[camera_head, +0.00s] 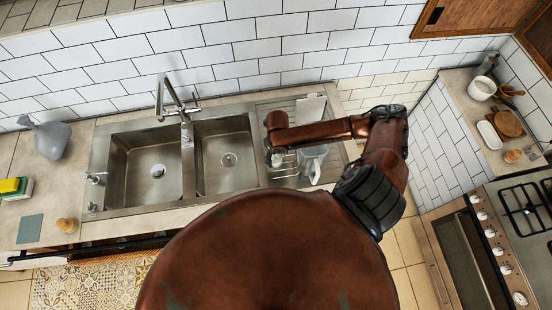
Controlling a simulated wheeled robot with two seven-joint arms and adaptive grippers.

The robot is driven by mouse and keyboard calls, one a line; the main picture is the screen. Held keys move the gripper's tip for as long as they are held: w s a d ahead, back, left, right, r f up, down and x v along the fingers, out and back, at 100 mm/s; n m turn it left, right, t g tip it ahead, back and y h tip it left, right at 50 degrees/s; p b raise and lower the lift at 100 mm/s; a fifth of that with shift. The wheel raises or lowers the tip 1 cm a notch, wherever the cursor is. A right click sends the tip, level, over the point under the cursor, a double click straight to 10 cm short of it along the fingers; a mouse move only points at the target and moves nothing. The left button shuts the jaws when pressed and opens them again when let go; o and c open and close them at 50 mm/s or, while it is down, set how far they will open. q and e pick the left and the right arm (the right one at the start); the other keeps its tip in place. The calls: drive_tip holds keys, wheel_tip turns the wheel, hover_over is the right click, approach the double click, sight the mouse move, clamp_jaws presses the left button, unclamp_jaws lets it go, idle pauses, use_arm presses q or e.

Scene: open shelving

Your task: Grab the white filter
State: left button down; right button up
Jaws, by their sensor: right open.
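A pale, whitish jug-like vessel with a handle (314,158) stands at the right part of the sink unit, beside the wire dish rack. It looks like the white filter, but I cannot be sure. My left gripper is not in view.
A double sink (197,165) with a tall tap (178,105) lies to the left. A wire dish rack (286,170) is close to the gripper. A grey jug (52,139) stands on the left counter. A white pot (481,88) and a stove (524,215) are at right.

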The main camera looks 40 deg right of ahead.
drive_tip(key=shift+f, duration=0.8)
drive_tip(key=shift+c, duration=0.2)
drive_tip(key=c, duration=1.2)
